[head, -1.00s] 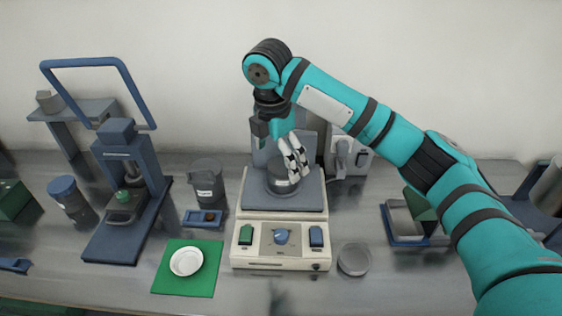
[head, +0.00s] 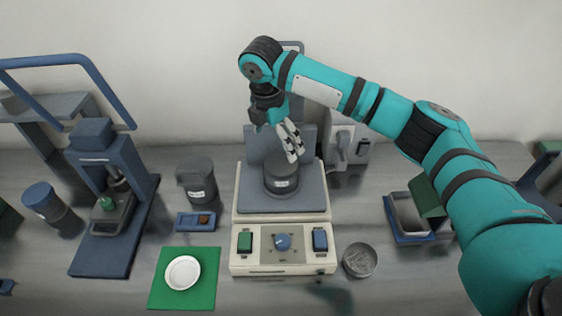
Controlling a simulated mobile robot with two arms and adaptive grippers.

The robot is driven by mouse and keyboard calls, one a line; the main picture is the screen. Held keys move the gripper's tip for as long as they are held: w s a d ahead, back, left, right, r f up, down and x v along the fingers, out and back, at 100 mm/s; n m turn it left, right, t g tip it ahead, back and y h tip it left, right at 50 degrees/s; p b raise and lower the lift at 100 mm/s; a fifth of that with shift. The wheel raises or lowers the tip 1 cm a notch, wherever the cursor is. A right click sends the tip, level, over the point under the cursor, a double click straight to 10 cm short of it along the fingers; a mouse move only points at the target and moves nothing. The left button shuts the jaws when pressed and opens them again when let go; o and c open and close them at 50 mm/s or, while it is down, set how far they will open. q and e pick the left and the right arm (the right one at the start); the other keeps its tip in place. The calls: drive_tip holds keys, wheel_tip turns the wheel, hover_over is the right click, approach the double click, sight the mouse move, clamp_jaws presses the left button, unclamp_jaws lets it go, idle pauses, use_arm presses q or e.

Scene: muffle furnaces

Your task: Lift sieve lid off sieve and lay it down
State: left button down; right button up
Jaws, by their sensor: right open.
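A dark grey round sieve (head: 282,186) with a small white label stands upright on the platform of the cream shaker (head: 283,263). Its top looks dark and flat; I cannot tell the lid apart from the sieve body. My right gripper (head: 291,146) hangs just above the sieve, fingers pointing down, open and holding nothing visible. Its fingertips overlap the sieve's far rim in the picture; I cannot tell whether they touch. A shallow grey round dish (head: 360,260) lies on the bench right of the shaker. My left gripper is not in view.
A green mat (head: 201,297) with a white dish (head: 182,272) lies front left. A dark labelled jar (head: 196,179) and small blue tray (head: 198,222) stand left of the shaker. A blue press (head: 118,205) is farther left, a blue-rimmed bin (head: 408,221) right.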

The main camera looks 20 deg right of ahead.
sight(281, 163)
drive_tip(key=f, duration=0.3)
drive_tip(key=shift+w+d+f+p, duration=0.15)
drive_tip(key=shift+d+f+p, duration=0.1)
drive_tip(key=shift+p, duration=0.1)
drive_tip(key=f, duration=0.1)
drive_tip(key=f+p, duration=0.1)
drive_tip(key=f, duration=0.1)
drive_tip(key=f+p, duration=0.1)
drive_tip(key=shift+d+f, duration=0.15)
drive_tip(key=shift+d, duration=0.25)
drive_tip(key=shift+f, duration=0.3)
drive_tip(key=c, duration=1)
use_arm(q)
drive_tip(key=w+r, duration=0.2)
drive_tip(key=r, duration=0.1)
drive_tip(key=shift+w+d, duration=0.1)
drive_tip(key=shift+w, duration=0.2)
use_arm(e)
drive_tip(key=shift+c, duration=0.5)
drive_tip(key=shift+w+r, duration=0.1)
